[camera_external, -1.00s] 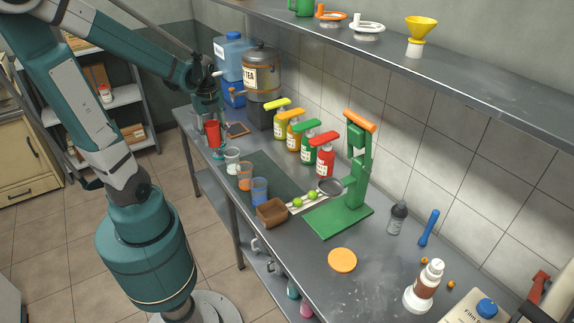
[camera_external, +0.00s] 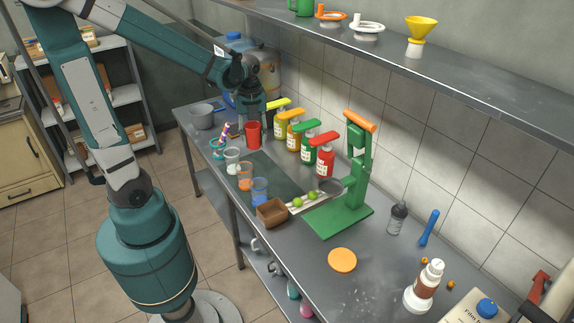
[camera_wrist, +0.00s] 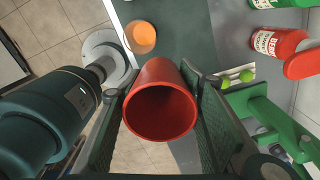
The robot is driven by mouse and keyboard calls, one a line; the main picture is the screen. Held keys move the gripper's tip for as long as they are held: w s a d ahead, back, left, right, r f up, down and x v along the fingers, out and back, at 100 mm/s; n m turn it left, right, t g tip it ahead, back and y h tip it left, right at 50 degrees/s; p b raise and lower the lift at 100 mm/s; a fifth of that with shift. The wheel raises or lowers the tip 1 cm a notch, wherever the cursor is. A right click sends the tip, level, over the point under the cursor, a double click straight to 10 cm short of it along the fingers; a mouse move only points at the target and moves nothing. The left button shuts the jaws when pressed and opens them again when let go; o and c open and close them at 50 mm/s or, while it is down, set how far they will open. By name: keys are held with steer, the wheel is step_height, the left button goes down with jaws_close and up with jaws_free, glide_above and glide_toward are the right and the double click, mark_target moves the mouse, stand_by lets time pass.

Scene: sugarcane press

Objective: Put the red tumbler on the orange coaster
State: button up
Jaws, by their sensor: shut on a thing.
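The red tumbler (camera_external: 253,135) is held by my gripper (camera_external: 252,118) near the back of the steel counter, beside the sauce bottles. In the wrist view the red tumbler (camera_wrist: 160,100) sits between both finger pads of my gripper (camera_wrist: 161,105), its round opening facing the camera. The gripper is shut on it. I cannot tell how far its base is above the counter. The orange coaster (camera_external: 342,260) is a flat, bare disc on the front part of the counter, well away from the tumbler. I cannot make it out in the wrist view.
Clear, orange (camera_external: 245,177) and blue (camera_external: 260,191) cups line the front edge. A brown box (camera_external: 271,212), the green press (camera_external: 345,205) and several pump bottles (camera_external: 308,140) stand between tumbler and coaster. A shelf (camera_external: 430,65) runs above.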

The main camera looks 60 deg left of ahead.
steer(key=w+d+m, duration=0.3)
steer(key=w+d, duration=0.4)
steer(key=d, duration=0.5)
steer(key=m+b, duration=0.3)
steer(key=m, duration=0.4)
glide_above(342, 259)
step_height(342, 259, down, 13)
steer(key=shift+d+f, duration=0.1)
steer(key=shift+f, duration=2.9)
steer(key=shift+f, duration=0.15)
steer(key=shift+f+n+b, duration=0.3)
steer(key=shift+f+b, duration=0.05)
steer(key=shift+f, duration=1.4)
